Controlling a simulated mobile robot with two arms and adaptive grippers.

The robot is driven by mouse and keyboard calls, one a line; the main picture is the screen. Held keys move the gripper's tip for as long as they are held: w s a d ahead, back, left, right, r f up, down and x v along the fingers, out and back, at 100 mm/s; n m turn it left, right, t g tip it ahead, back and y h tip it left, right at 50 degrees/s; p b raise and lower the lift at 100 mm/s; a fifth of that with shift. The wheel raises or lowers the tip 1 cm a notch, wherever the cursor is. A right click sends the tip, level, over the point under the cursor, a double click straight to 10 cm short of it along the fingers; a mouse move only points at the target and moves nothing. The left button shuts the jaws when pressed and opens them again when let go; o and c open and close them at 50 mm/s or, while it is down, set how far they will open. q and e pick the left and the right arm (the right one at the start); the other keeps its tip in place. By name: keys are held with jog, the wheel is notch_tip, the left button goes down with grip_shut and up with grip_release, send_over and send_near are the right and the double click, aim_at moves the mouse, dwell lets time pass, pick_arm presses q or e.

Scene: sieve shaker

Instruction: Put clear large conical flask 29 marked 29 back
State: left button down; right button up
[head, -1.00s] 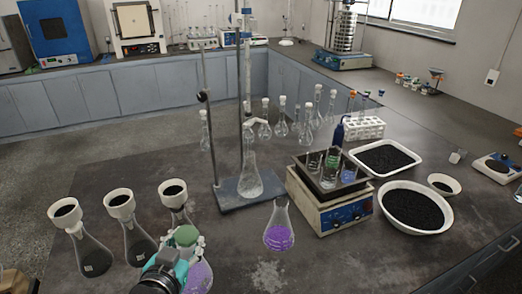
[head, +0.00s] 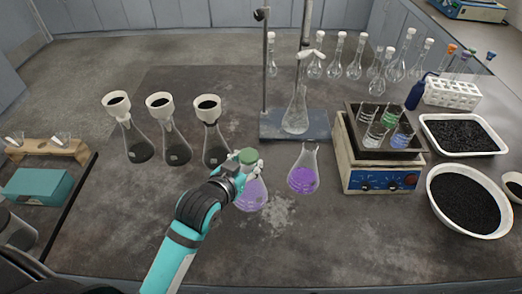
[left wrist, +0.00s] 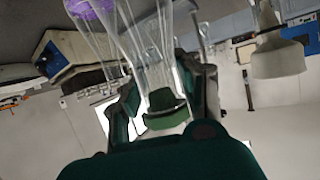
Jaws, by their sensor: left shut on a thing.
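My left gripper (head: 246,172) is shut on a clear conical flask (head: 252,195) with purple liquid and a green stopper (head: 248,156). The flask is upright at the front middle of the dark bench; I cannot tell whether its base touches the bench. In the left wrist view its clear neck and body (left wrist: 150,40) run up between the fingers, with the green stopper (left wrist: 165,108) near the palm. A similar open flask with purple liquid (head: 303,175) stands just right of it. No number is readable on either. My right gripper is not in view.
Several dark-filled flasks with white funnels (head: 168,135) stand left of my gripper. A stand (head: 290,125) bearing a clear flask is behind. A hotplate (head: 380,180) with beakers, a white rack (head: 453,94) and dark-filled trays are right. The bench front is mostly bare.

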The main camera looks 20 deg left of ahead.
pick_arm(q)
jog(key=a+p+x, duration=0.1)
jog(key=p+x, duration=0.1)
jog(key=x, duration=0.8)
jog(key=shift+w+f, duration=0.2)
jog(key=shift+f, duration=0.05)
jog(key=c, duration=1)
grip_release()
jog(key=shift+d, duration=0.1)
jog(key=shift+c, duration=0.2)
jog(key=shift+o, duration=0.8)
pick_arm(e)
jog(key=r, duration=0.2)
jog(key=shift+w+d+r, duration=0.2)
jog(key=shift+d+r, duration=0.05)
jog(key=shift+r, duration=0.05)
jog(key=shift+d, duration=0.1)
pick_arm(q)
jog(key=b+v, duration=0.1)
jog(key=v, duration=1.1)
jog(key=shift+s, duration=0.1)
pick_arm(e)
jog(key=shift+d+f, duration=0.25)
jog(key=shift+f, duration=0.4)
